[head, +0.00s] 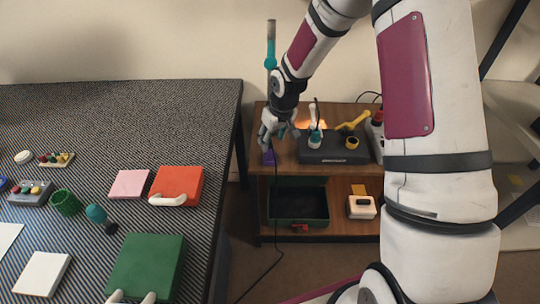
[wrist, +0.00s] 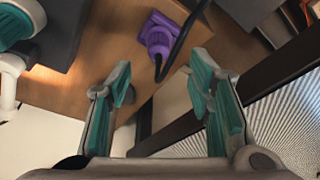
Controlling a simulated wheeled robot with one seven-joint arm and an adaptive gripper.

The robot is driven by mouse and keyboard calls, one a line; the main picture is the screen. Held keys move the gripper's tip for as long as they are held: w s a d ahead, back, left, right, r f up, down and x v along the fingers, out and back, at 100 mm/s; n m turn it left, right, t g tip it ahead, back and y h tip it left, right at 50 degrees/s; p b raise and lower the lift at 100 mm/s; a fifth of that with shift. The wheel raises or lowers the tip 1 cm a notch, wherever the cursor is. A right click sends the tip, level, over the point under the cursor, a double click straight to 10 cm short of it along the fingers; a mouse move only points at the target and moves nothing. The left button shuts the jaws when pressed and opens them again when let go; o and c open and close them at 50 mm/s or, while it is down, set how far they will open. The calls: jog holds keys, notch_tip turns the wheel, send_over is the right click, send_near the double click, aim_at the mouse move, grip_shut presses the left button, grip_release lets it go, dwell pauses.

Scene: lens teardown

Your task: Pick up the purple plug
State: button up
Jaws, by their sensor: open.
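The purple plug (wrist: 160,37) lies on the wooden shelf top, with a dark cord running from it. In the head view the plug (head: 268,157) shows small at the shelf's left end, just below my gripper (head: 275,132). In the wrist view my gripper (wrist: 165,85) is open, its two teal-padded fingers spread apart with nothing between them. The plug is ahead of the fingertips, roughly in line with the gap, and apart from them. The cord passes close to the right fingertip; I cannot tell whether they touch.
A dark tool station (head: 335,148) with teal and yellow tools stands right of the plug on the wooden unit (head: 290,165). A green open box (head: 299,203) sits on the lower shelf. The patterned table (head: 150,115) with several objects is to the left, beyond a gap.

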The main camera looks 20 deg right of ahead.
aim_at(271, 148)
jog(key=shift+b+x, duration=0.55)
jog(key=shift+x, duration=2.95)
jog(key=shift+s+d, duration=0.1)
jog(key=c, duration=1.1)
